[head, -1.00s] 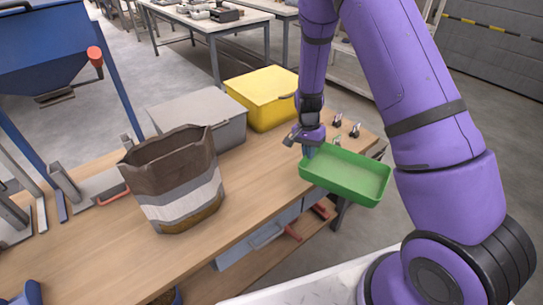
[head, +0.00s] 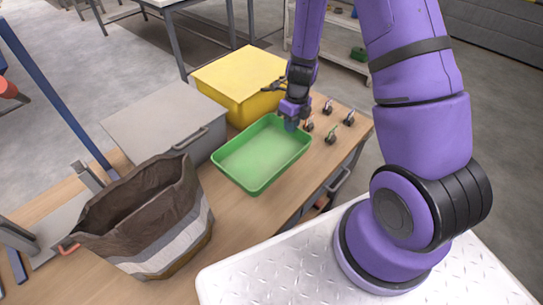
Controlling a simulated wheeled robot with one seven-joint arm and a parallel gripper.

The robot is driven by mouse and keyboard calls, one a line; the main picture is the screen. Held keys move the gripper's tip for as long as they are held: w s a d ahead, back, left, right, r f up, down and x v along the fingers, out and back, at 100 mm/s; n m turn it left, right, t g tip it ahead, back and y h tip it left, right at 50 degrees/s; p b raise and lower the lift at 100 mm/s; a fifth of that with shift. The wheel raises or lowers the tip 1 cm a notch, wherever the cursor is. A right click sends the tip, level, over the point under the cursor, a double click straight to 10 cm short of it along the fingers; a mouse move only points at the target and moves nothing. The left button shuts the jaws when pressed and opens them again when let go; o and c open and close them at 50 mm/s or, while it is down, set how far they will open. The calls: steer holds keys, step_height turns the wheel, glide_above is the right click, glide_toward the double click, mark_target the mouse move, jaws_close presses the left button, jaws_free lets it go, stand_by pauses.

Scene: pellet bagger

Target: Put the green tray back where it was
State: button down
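The green tray (head: 262,155) is a shallow, empty rectangular tray. It is over the wooden table, between the grey bin and the table's front edge; I cannot tell whether its underside touches the wood. My gripper (head: 291,123) is at the tray's far right rim, with its fingers over that wall. It appears shut on the rim, though the fingertips are small and partly hidden.
A brown, grey and white bag (head: 150,215) stands open left of the tray. A grey bin (head: 165,125) and a yellow bin (head: 243,82) stand behind it. Several small clips (head: 330,135) lie right of my gripper. Bare wood (head: 235,205) shows in front.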

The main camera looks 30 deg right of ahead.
steer(key=shift+f, duration=4.55)
steer(key=c, duration=1.3)
jaws_free()
steer(key=r, duration=0.4)
steer(key=d+r, duration=0.1)
steer(key=r, duration=0.7)
steer(key=shift+w+d+r, duration=0.15)
steer(key=shift+w+d, duration=0.2)
steer(key=shift+w, duration=0.05)
